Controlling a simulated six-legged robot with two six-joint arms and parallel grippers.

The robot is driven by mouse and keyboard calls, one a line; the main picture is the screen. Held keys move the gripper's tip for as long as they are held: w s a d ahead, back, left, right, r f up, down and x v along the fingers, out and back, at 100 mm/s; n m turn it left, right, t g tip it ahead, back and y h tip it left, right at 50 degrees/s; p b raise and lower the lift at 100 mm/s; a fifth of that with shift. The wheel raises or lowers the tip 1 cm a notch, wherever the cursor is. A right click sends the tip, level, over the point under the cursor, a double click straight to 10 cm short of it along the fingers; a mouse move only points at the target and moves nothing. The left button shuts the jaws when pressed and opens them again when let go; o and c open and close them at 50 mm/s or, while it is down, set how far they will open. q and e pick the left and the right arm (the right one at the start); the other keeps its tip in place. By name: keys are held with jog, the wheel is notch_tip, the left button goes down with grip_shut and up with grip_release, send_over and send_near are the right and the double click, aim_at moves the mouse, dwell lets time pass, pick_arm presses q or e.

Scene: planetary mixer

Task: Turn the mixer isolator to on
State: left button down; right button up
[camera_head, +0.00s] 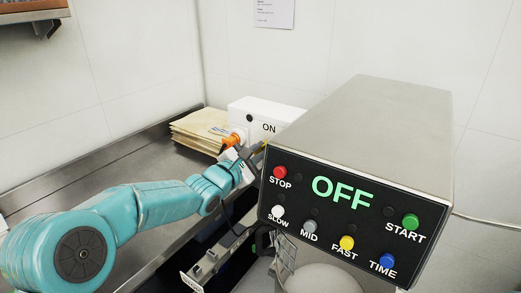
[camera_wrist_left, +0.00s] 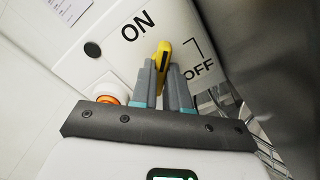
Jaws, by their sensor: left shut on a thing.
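The mixer isolator is a white box (camera_head: 270,114) against the wall, left of the mixer head; it also fills the upper part of the left wrist view (camera_wrist_left: 88,30). It bears the labels ON and OFF. Its yellow handle (camera_wrist_left: 164,50) stands between the two labels in the left wrist view. My left gripper (camera_wrist_left: 163,78) is shut on this handle, one finger on each side; the fingers hide its lower part. In the head view my left gripper (camera_head: 247,155) is at the box's front, partly hidden by the mixer head. My right gripper is not in view.
The mixer head (camera_head: 390,110) stands close on the right, its display reading OFF above coloured buttons. An orange lamp or button (camera_wrist_left: 108,95) sits on the box beside the gripper. Brown envelopes (camera_head: 198,132) lie on the steel counter (camera_head: 120,160) to the left.

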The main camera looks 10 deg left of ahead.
pick_arm(q)
jog(key=shift+f+n, duration=0.15)
jog(key=shift+n, duration=0.15)
jog(key=n, duration=0.4)
jog(key=c, duration=1)
grip_release()
jog(key=shift+s, duration=0.1)
